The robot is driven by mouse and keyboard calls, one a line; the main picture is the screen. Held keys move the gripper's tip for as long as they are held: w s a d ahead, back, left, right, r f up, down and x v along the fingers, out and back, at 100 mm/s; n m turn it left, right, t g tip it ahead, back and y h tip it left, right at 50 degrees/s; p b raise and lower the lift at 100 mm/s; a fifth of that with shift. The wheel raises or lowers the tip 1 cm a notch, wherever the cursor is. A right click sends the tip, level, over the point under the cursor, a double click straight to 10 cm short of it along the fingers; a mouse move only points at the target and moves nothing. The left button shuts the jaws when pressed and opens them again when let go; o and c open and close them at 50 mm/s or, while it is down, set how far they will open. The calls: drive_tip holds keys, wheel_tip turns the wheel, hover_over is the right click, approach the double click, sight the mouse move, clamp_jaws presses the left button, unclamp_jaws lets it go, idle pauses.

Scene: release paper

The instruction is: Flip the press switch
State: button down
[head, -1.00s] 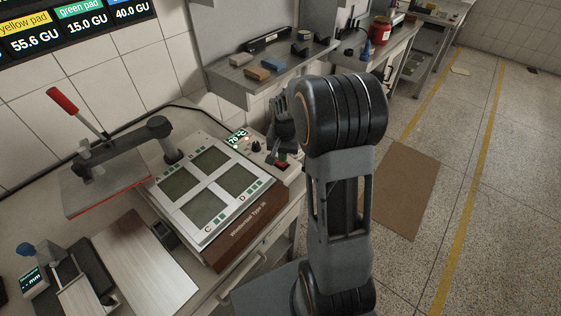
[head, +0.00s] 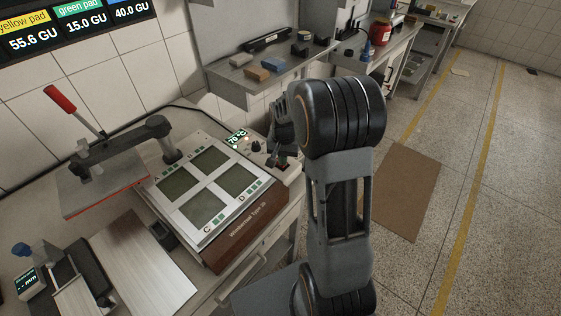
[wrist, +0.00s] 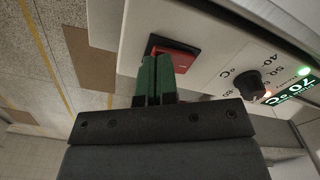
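The press switch is a red rocker in a black frame (wrist: 181,57) on the press's pale control panel. In the wrist view, my gripper (wrist: 157,62) has its two green-padded fingers together, with nothing visible between them. The fingertips overlap the red rocker and hide part of it. I cannot tell whether they touch it. In the head view, my gripper (head: 283,160) is over the panel's right corner, and the switch is mostly hidden behind it.
The press (head: 230,215) has a plate with several square pads. A black knob (wrist: 248,83) and a lit "70 °C" display (wrist: 293,88) are beside the switch. A raised press head with a red-tipped lever (head: 63,99) stands left. A shelf (head: 235,88) with blocks is behind.

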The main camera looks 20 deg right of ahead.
drive_tip(key=shift+f, duration=0.25)
drive_tip(key=shift+r, duration=0.15)
drive_tip(key=shift+r+p, duration=2.5)
drive_tip(key=shift+r, duration=0.9)
drive_tip(key=s+a+r+n+t, duration=0.2)
drive_tip(key=s+a+r+n, duration=0.1)
drive_tip(key=s+r, duration=0.3)
drive_tip(key=s+a+r+n+t, duration=0.2)
drive_tip(key=s+a+r+n, duration=0.2)
drive_tip(key=s, duration=0.6)
wheel_tip(320, 180, up, 2)
drive_tip(key=shift+a+r+t, duration=0.2)
drive_tip(key=shift+a+t, duration=0.1)
drive_tip(key=shift+a, duration=0.8)
drive_tip(key=shift+s, duration=0.1)
